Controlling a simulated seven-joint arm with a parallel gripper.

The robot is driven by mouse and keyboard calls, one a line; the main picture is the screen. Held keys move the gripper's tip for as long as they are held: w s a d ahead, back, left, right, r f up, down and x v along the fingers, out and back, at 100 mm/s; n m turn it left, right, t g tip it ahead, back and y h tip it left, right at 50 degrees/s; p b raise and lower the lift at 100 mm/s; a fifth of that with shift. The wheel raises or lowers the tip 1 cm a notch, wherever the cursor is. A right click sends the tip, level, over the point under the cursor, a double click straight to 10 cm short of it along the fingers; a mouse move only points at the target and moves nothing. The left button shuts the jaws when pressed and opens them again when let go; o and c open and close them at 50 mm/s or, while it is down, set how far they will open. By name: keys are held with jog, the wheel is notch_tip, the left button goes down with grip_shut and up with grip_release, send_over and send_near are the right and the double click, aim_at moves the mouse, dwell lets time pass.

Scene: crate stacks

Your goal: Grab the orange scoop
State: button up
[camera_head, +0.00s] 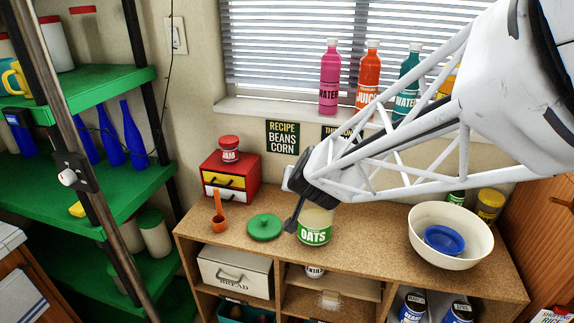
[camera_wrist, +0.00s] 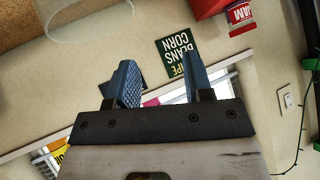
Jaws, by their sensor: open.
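The orange scoop (camera_head: 219,216) stands on the wooden counter with its handle pointing up, in front of the small red drawer box. My gripper (camera_head: 290,226) is to the right of the scoop, beside the oats jar (camera_head: 315,229), with the green lid (camera_head: 264,227) lying between gripper and scoop. In the wrist view my gripper (camera_wrist: 160,65) has its two fingers apart with nothing between them. The scoop is not visible in the wrist view.
The red drawer box (camera_head: 231,182) carries a small red-lidded jar (camera_head: 229,149). A cream bowl (camera_head: 451,254) holding a blue bowl (camera_head: 444,240) stands at the counter's right. Bottles line the windowsill. The counter (camera_head: 375,228) is clear between the oats jar and cream bowl.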

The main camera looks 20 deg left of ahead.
jog(key=w+a+f+t, duration=0.2)
jog(key=a+f, duration=0.3)
jog(key=a, duration=0.7)
jog(key=n+t+h, duration=0.1)
jog(key=t, duration=0.1)
send_near(217, 198)
jog(key=x, duration=0.4)
jog(key=shift+w+a+f, duration=0.1)
jog(key=shift+a, duration=0.15)
jog(key=shift+x, duration=1.35)
jog(key=shift+w, duration=0.15)
jog(key=shift+x, duration=2.45)
jog(key=shift+d, duration=0.1)
grip_shut()
